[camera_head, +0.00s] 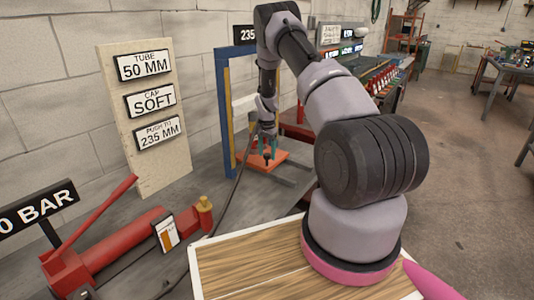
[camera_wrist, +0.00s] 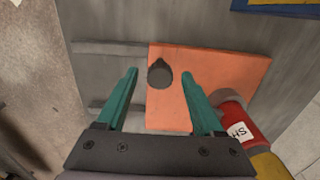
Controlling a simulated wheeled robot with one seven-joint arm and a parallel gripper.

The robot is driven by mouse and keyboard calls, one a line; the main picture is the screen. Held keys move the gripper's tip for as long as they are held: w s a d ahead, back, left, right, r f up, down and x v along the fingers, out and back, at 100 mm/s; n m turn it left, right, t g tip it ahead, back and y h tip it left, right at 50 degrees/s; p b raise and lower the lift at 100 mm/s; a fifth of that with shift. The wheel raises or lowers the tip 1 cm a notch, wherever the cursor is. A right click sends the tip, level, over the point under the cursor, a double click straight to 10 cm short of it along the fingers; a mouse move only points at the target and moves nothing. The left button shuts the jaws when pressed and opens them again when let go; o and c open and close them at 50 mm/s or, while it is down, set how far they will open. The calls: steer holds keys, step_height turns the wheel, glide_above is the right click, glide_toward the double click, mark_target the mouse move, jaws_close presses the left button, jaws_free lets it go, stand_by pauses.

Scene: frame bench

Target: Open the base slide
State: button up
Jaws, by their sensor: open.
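The base slide is an orange plate (camera_head: 266,160) low in the blue and yellow frame (camera_head: 226,110) on the bench. In the wrist view the orange plate (camera_wrist: 205,75) bears a dark round knob (camera_wrist: 160,74) near its left edge. Grey rails (camera_wrist: 112,48) run out to the left of the plate. My gripper (camera_wrist: 160,80) is open, with its teal fingers apart and the knob between them in the picture. I cannot tell the height of the fingertips over the knob. In the head view my gripper (camera_head: 263,146) is small and partly hidden by the arm.
A red cylinder (camera_wrist: 238,118) stands close to the right finger in the wrist view. A red hand pump (camera_head: 110,245) and a dark hose (camera_head: 232,185) lie on the grey bench (camera_head: 230,225). A board with signs (camera_head: 150,120) leans on the wall.

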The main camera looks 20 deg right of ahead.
jaws_close()
stand_by(1.3)
